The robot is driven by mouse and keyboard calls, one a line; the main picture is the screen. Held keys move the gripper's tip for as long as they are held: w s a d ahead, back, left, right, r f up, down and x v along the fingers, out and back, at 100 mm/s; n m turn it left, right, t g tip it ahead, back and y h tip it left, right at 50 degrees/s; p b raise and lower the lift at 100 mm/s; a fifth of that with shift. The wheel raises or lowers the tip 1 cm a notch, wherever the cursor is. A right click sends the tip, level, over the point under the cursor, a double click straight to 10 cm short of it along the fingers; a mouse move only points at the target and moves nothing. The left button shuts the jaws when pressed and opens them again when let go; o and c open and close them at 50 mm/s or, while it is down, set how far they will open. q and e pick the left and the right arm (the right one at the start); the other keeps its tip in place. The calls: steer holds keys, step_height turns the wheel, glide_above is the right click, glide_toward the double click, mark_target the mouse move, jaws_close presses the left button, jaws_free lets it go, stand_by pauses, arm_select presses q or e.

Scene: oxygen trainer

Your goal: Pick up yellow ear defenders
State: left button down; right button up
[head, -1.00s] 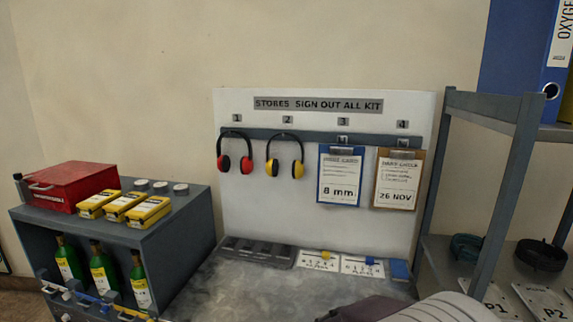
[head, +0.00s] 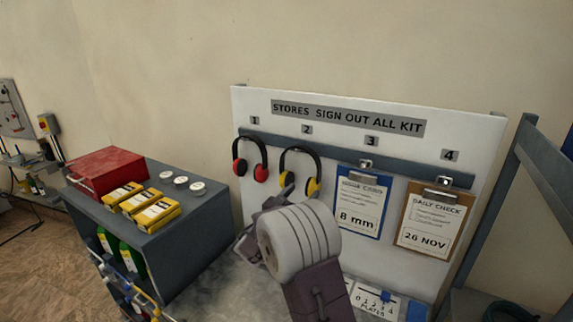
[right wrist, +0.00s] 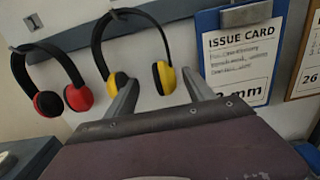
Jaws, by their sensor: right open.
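The yellow ear defenders (head: 314,187) hang by their black headband from the hook under number 2 on the white board. In the right wrist view they hang straight ahead, with both yellow cups (right wrist: 164,77) showing. My right gripper (head: 287,192) is in front of the board near their cups and hides part of them in the head view. In the right wrist view its two fingers (right wrist: 160,84) are apart, with the right-hand cup seen between the tips. It holds nothing. My left gripper is out of view.
Red ear defenders (head: 261,173) hang close by on the left. A blue clipboard (head: 359,209) and a brown clipboard (head: 432,222) hang on the right. A dark cabinet (head: 190,222) with a red box (head: 107,172) and yellow packs stands left.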

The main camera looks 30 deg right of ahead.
mark_target(315, 178)
steer(key=shift+s+d+r, duration=0.1)
steer(key=shift+d+r, duration=0.05)
steer(key=shift+r, duration=0.05)
steer(key=p+x, duration=0.2)
steer(key=x, duration=0.1)
steer(key=shift+r, duration=0.15)
steer(key=shift+d, duration=0.3)
steer(key=shift+d+p, duration=0.25)
steer(key=shift+p, duration=0.15)
steer(key=p+x, duration=0.2)
steer(key=x, duration=0.1)
steer(key=shift+w+d+r+p, duration=0.15)
steer(key=shift+w+p, duration=0.1)
steer(key=shift+p, duration=0.15)
steer(key=shift+w+d+f, duration=0.2)
steer(key=shift+d+f, duration=0.1)
steer(key=shift+d, duration=0.2)
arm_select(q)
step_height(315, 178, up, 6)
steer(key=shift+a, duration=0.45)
arm_select(e)
steer(key=shift+a+r, duration=0.15)
steer(key=shift+a, duration=0.05)
jaws_close()
